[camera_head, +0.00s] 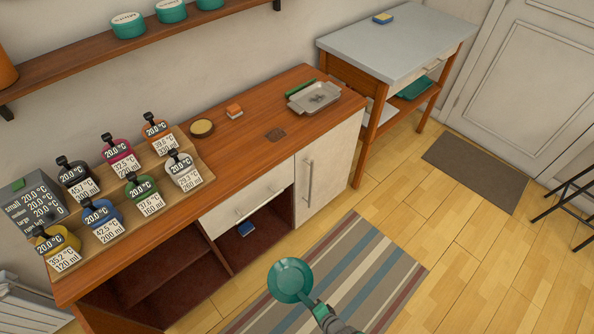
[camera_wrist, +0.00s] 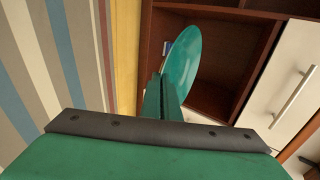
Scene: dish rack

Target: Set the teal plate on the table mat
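The teal plate (camera_head: 289,279) is held out above the striped floor rug, in front of the wooden cabinet. My gripper (camera_head: 316,306) is shut on the plate's rim. In the wrist view the plate (camera_wrist: 184,62) stands out edgewise from between the green fingers (camera_wrist: 163,98), with the open cabinet behind it. I cannot clearly make out a table mat.
The wooden counter (camera_head: 235,145) carries several labelled jars on a stand at left and a grey tray (camera_head: 313,97) at right. A grey-topped table (camera_head: 400,45) stands at the back, mostly bare, with a small sponge-like block (camera_head: 382,18). The striped rug (camera_head: 375,265) lies below my gripper.

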